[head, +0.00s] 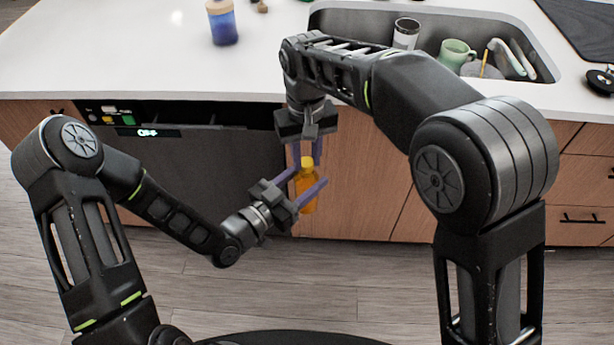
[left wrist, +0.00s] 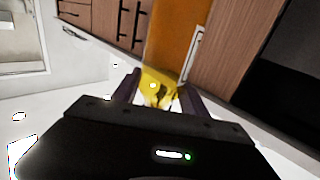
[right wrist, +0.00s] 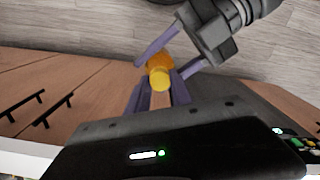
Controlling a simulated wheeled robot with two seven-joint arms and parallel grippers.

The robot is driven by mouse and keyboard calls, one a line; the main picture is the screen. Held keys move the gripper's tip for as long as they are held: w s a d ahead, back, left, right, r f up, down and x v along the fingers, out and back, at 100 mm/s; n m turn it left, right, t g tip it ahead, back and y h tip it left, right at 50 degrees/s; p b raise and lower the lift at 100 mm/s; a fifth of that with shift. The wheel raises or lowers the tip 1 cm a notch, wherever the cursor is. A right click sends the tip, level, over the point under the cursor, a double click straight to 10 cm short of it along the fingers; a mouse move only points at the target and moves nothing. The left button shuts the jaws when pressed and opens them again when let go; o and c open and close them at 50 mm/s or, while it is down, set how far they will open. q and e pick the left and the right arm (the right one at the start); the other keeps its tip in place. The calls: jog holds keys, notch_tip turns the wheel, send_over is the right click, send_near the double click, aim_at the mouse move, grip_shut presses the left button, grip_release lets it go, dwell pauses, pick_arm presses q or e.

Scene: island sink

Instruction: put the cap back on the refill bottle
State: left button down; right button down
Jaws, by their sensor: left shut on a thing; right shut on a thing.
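The refill bottle (head: 307,196) is orange and roughly upright in front of the cabinets. My left gripper (head: 312,178) comes in from the left and is shut around its body, one purple finger on each side. The yellow cap (head: 307,162) is at the top of the bottle; I cannot tell whether it is seated. My right gripper (head: 307,160) points down from above and is shut on the cap. In the right wrist view the cap (right wrist: 159,80) sits between the fingers, with the orange bottle (right wrist: 158,62) beyond. The left wrist view shows a bright yellow shape between the fingers, partly hidden.
The white counter (head: 120,50) lies behind, with a blue jar (head: 222,25) on it. The sink (head: 350,20) at the right holds a cup (head: 405,33) and a green mug (head: 456,54). The floor in front is clear.

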jog(key=m, duration=1)
jog(key=shift+m, duration=0.4)
jog(key=m, duration=1.1)
jog(key=c, duration=1.1)
grip_release()
jog(key=shift+c, duration=0.2)
jog(key=shift+r, duration=2.2)
jog(key=shift+c, duration=0.3)
